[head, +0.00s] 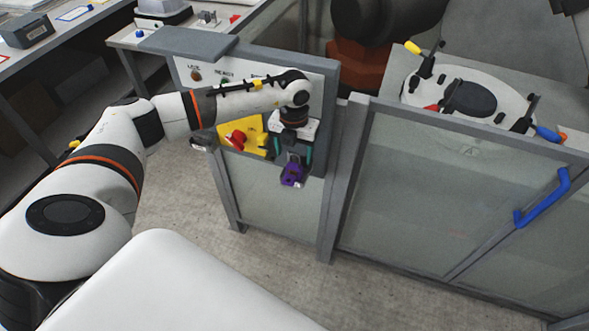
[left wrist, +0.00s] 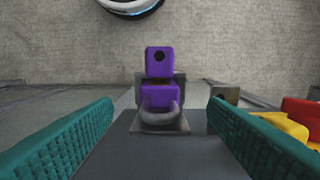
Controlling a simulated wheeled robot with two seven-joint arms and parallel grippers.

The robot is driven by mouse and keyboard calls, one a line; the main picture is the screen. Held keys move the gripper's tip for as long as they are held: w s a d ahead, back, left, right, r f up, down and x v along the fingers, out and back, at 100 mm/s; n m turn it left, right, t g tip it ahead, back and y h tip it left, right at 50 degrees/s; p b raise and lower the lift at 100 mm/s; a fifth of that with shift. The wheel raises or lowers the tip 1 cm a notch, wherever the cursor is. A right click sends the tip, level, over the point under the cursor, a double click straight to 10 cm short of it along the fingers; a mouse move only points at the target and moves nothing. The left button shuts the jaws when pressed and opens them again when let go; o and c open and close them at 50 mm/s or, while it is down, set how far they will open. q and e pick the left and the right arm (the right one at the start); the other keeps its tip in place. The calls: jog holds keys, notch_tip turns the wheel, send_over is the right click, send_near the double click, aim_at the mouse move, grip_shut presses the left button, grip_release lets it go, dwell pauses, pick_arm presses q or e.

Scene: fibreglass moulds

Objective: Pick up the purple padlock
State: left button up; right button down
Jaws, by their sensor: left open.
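The purple padlock (head: 292,175) hangs at the lower edge of the grey control panel, just below my left gripper (head: 293,155). In the left wrist view the padlock (left wrist: 159,88) sits in the middle, its grey shackle (left wrist: 160,108) passing at a grey metal bracket. My left gripper (left wrist: 160,145) is open, with its teal fingers on either side of the picture and the padlock between and beyond them. The fingers do not touch it. My right gripper is in neither view.
A yellow plate with a red rotary switch (head: 237,138) is on the panel (head: 327,75), left of the padlock. A glass-panelled fence with a blue handle (head: 542,198) stands at right. A bench (head: 60,35) is at upper left. The floor below the padlock is clear.

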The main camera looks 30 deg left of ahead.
aim_at(294, 172)
pick_arm(q)
jog(key=f, duration=0.2)
jog(key=f+p, duration=0.1)
jog(key=f, duration=0.1)
jog(key=shift+w+f, duration=0.2)
jog(key=shift+f, duration=0.05)
jog(key=c, duration=1.2)
jog(key=shift+o, duration=0.2)
jog(key=shift+r, duration=0.1)
